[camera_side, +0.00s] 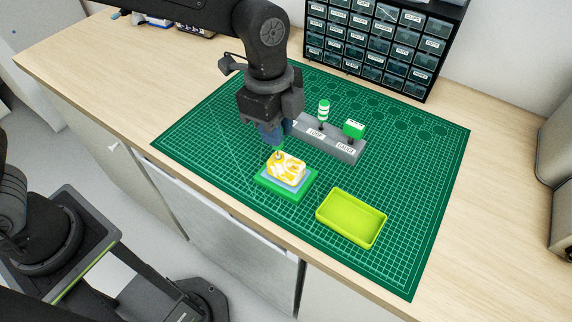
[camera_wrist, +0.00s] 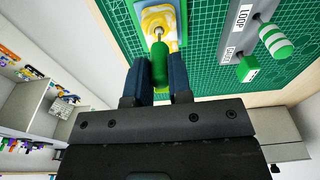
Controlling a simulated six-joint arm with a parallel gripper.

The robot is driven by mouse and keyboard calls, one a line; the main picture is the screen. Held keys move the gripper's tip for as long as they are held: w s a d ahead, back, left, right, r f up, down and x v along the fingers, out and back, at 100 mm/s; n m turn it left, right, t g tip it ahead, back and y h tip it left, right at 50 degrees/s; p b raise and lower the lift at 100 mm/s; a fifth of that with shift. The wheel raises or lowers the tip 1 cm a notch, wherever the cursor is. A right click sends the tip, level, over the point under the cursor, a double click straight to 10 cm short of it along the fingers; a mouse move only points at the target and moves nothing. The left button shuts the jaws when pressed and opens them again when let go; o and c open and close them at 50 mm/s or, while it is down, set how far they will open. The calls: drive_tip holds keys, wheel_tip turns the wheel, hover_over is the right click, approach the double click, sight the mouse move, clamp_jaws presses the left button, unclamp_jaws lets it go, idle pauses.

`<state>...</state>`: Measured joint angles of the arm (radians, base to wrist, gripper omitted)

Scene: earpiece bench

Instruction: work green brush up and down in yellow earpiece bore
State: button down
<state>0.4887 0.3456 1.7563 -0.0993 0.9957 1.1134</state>
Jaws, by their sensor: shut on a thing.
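The yellow and white earpiece (camera_side: 287,170) sits on a pale blue pad on a green fixture (camera_side: 297,191). It also shows at the top of the wrist view (camera_wrist: 157,16). My gripper (camera_side: 272,138) is above the earpiece's left end in the side view. Its blue fingers are shut on the green brush (camera_wrist: 159,64), with the brush's thin end pointing at the earpiece. The brush's lower end meets the earpiece near the bore (camera_wrist: 159,31). I cannot tell how deep the tip is. The fingers hide most of the brush in the side view.
A grey tool rack (camera_side: 330,145) stands behind, labelled LOOP and GAUGE, holding a striped green-white handle (camera_side: 323,109) and a green block handle (camera_side: 354,128). A lime tray (camera_side: 351,218), empty, lies right of the fixture. A drawer cabinet (camera_side: 375,45) stands at the back. The mat's right side is clear.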

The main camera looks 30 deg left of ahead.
drive_tip(key=shift+r, duration=0.2)
drive_tip(key=shift+f, duration=0.45)
drive_tip(key=shift+f, duration=0.15)
idle(0.4)
drive_tip(key=shift+r, duration=0.7)
idle(0.3)
drive_tip(key=shift+r, duration=3.4)
drive_tip(key=shift+a, duration=0.1)
